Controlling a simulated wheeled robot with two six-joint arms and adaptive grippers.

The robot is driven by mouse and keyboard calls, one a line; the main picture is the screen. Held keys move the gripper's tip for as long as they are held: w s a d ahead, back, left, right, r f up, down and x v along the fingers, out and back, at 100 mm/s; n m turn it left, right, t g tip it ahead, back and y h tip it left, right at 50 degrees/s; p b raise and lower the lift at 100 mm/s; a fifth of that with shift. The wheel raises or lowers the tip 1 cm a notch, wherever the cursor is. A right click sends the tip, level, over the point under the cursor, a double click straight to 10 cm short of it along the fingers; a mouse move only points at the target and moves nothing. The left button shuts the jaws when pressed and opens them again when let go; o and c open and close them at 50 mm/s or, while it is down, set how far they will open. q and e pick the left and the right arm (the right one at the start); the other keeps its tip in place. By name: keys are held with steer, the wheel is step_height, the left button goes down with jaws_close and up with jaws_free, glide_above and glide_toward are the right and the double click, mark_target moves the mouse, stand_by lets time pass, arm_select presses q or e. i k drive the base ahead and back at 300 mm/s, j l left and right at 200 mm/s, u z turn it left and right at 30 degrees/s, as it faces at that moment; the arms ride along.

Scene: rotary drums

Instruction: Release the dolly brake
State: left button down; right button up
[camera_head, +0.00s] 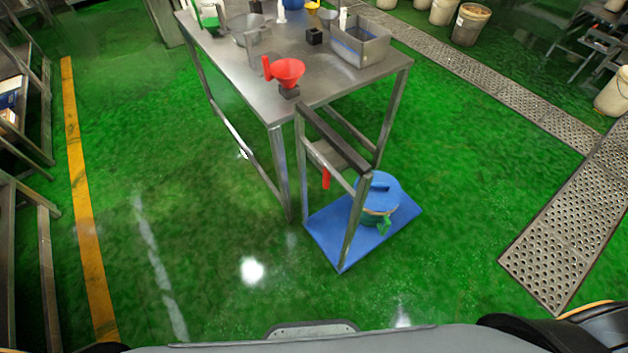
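A dolly stands at the end of the metal table, with a blue flat platform (330,240) and a grey upright frame with a dark top bar (335,138). A small red lever (326,178) hangs down from a grey plate on the frame; I cannot tell for sure that it is the brake. A drum with a blue lid (379,190) sits on the platform, with a green tap (384,227) low at its front. The dolly's wheels are hidden. Neither of my grippers shows in the head view.
The metal table (225,70) carries a red funnel (287,72), a grey bin (360,45) and other containers. Floor grating (545,265) runs along the right. Shelving (35,125) stands at the left. The green floor before the dolly is clear.

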mark_target(328, 170)
steer(key=u, duration=1.25)
steer(key=k+l, duration=0.1)
steer(key=l, duration=0.5)
steer(key=k+l, duration=0.15)
steer(key=l, duration=0.45)
steer(key=k+l, duration=0.1)
steer(key=l, duration=0.5)
steer(key=k+l, duration=0.15)
steer(key=l, duration=0.45)
steer(key=k+l, duration=0.1)
steer(key=l, duration=0.5)
steer(key=k+l, duration=0.15)
steer(key=l, duration=0.45)
steer(key=k+l, duration=0.1)
steer(key=l, duration=0.5)
steer(key=k+l, duration=0.15)
steer(key=l, duration=0.45)
